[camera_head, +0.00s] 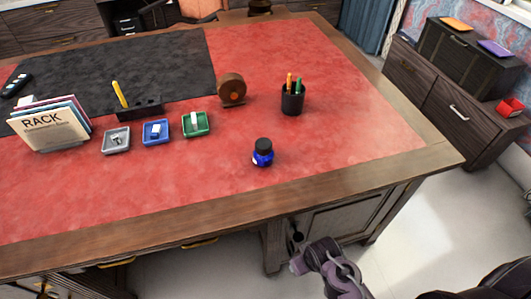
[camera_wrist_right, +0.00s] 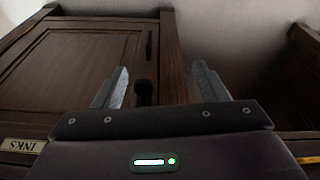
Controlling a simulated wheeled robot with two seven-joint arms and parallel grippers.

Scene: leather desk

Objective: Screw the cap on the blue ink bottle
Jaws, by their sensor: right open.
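The blue ink bottle (camera_head: 262,159) stands upright on the red desk top, right of the middle and near the front edge. A black cap (camera_head: 263,144) sits on top of it; I cannot tell how tightly it is on. My right gripper (camera_head: 297,263) is in front of the desk, below the top, well apart from the bottle. In the right wrist view my right gripper (camera_wrist_right: 160,68) is open, its two fingers spread before wooden cabinet fronts. Neither bottle nor cap shows in that view. My left gripper is not in view.
Behind the bottle stand a pen cup (camera_head: 292,101) and a round brown object (camera_head: 231,90). Green (camera_head: 207,130), blue (camera_head: 146,139) and grey (camera_head: 107,149) trays lie to the left, beside a book rack (camera_head: 48,128). The desk's wooden front edge (camera_head: 240,207) lies between my right gripper and the bottle.

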